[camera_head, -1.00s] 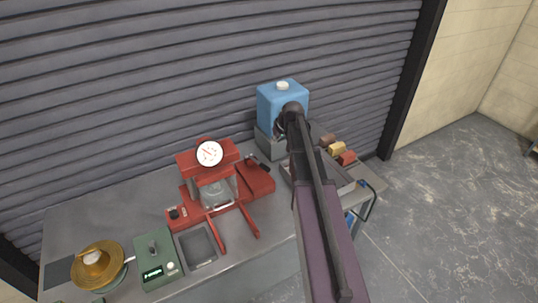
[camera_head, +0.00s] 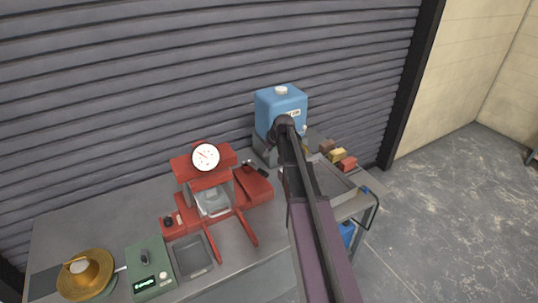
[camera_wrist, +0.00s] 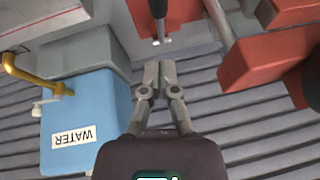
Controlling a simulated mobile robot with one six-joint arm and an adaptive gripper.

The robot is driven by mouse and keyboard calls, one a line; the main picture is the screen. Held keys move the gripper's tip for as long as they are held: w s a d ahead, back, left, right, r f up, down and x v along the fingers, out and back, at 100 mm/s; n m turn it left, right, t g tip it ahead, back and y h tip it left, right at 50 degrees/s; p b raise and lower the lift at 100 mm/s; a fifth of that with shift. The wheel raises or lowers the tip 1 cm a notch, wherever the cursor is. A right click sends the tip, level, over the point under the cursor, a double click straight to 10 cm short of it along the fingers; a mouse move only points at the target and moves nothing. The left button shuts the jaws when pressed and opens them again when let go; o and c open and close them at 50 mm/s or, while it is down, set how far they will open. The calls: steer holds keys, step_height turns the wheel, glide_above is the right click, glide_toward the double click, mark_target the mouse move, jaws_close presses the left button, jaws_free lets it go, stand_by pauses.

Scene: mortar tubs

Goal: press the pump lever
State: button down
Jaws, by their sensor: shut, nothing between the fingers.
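The red press (camera_head: 215,190) with a round white dial (camera_head: 205,157) stands on the bench. Its pump lever (camera_head: 255,167), a dark handle, sticks out at the press's upper right. In the wrist view the dark lever (camera_wrist: 159,12) hangs in from the top edge, with a pale tip. My gripper (camera_wrist: 154,66) is shut and empty, its fingertips just below that tip in the picture. A small gap shows between them, though depth is hard to judge. In the head view my own arm mostly hides the gripper.
A blue water container (camera_head: 281,108) with a brass tap (camera_wrist: 35,78) stands close beside my gripper. A grey tray (camera_head: 330,185) and coloured blocks (camera_head: 337,155) lie to the right. A green scale unit (camera_head: 150,270) and a brass bowl (camera_head: 85,272) are at the lower left.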

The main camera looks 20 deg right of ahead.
mark_target(262, 170)
steer(key=shift+s+a+f+b, duration=0.1)
steer(key=shift+a+f+b, duration=0.1)
steer(key=shift+f+b, duration=0.8)
steer(key=shift+w+a+f+b, duration=0.1)
steer(key=shift+a+f+b, duration=0.1)
steer(key=shift+f+b, duration=0.85)
steer(key=shift+s+a+f+b, duration=0.1)
steer(key=shift+a+f+b, duration=0.1)
steer(key=shift+f+b, duration=0.8)
steer(key=shift+f, duration=0.15)
steer(key=shift+f, duration=0.1)
